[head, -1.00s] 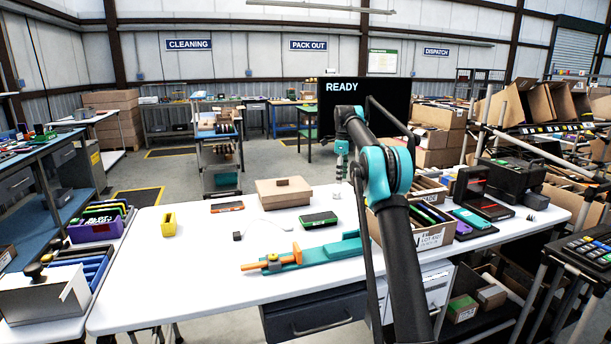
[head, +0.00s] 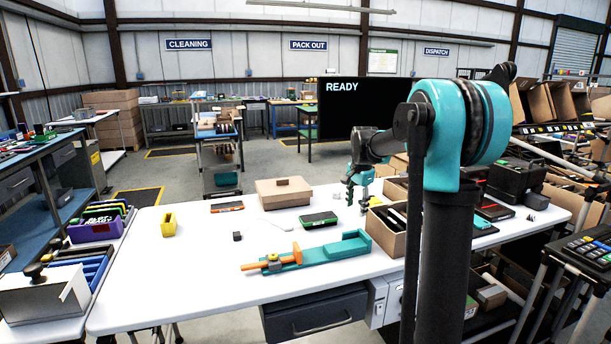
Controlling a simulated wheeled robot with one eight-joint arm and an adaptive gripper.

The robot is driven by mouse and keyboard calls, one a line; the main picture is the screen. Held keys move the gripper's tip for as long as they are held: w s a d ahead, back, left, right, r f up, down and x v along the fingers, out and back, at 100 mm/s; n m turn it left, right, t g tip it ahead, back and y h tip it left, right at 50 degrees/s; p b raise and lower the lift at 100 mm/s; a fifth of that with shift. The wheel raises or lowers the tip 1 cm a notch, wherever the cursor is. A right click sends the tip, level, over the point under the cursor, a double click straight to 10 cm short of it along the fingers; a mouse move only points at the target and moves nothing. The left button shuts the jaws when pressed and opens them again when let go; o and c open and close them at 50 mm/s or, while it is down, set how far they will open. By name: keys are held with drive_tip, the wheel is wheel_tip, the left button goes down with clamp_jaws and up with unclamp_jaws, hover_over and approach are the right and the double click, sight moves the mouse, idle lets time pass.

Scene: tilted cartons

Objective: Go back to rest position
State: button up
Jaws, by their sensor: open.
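My gripper (head: 357,203) hangs over the right half of the white table, pointing down. Its teal fingers are apart and nothing shows between them. It is just left of an open cardboard carton (head: 385,240) holding dark items. My arm bends at a large teal joint and hides the right part of that carton and some of the things behind it.
A dark READY screen (head: 340,112) stands behind. The table's front left is clear.

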drive_tip(key=s+f+n, duration=0.1)
drive_tip(key=s+f, duration=0.1)
drive_tip(key=s, duration=0.3)
drive_tip(key=s+f+n, duration=0.2)
drive_tip(key=s, duration=0.3)
drive_tip(key=s+d+f+n+t, duration=0.1)
drive_tip(key=s+f+n, duration=0.1)
drive_tip(key=s, duration=0.3)
drive_tip(key=shift+s+f, duration=0.2)
drive_tip(key=shift+s, duration=0.15)
drive_tip(key=s+f+n, duration=0.3)
drive_tip(key=s+f, duration=0.2)
drive_tip(key=s, duration=0.4)
drive_tip(key=s+f+n+t, duration=0.1)
drive_tip(key=s+f+n, duration=0.2)
drive_tip(key=s, duration=0.6)
wheel_tip(320, 180, down, 2)
drive_tip(key=shift+d, duration=0.2)
drive_tip(key=shift+s, duration=0.1)
